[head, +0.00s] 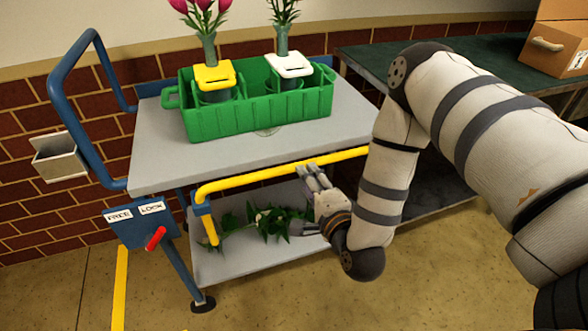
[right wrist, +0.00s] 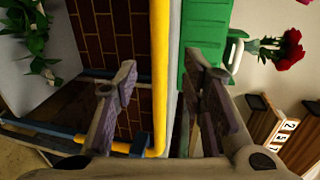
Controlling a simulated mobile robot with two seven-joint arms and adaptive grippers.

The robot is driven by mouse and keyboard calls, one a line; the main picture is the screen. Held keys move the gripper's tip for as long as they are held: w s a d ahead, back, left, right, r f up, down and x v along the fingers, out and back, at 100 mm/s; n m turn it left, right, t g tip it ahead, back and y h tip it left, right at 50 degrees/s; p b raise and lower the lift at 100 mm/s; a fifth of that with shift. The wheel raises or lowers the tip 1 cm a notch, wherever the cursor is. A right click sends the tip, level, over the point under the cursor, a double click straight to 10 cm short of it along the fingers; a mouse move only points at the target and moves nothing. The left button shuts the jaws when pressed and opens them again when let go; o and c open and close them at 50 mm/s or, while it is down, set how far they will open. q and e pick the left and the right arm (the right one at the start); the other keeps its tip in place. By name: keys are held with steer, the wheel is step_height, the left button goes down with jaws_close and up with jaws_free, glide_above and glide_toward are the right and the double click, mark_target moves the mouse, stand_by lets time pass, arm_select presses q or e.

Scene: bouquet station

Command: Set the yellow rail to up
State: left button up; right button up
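The yellow rail (head: 265,174) runs along the cart's near side, just below the top shelf edge. Its left end bends down past a blue bracket (head: 202,208). My right gripper (head: 307,200) is open at the rail's middle to right part. In the right wrist view the yellow rail (right wrist: 160,70) passes between the two spread fingers of my right gripper (right wrist: 163,82), with gaps showing on both sides. I cannot tell how deep it sits between them. My left gripper is not in view.
The cart's grey top shelf (head: 155,150) holds a green crate (head: 262,122) with potted flowers. Leafy stems (head: 270,222) lie on the lower shelf. A blue plate (head: 140,226) has FREE and LOCK labels and a red lever (head: 155,238). A dark green table (head: 490,60) stands behind right.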

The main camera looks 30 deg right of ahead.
steer(key=x, duration=0.8)
steer(key=shift+a+f+b, duration=0.1)
steer(key=shift+b, duration=0.25)
steer(key=shift+s, duration=0.1)
jaws_close()
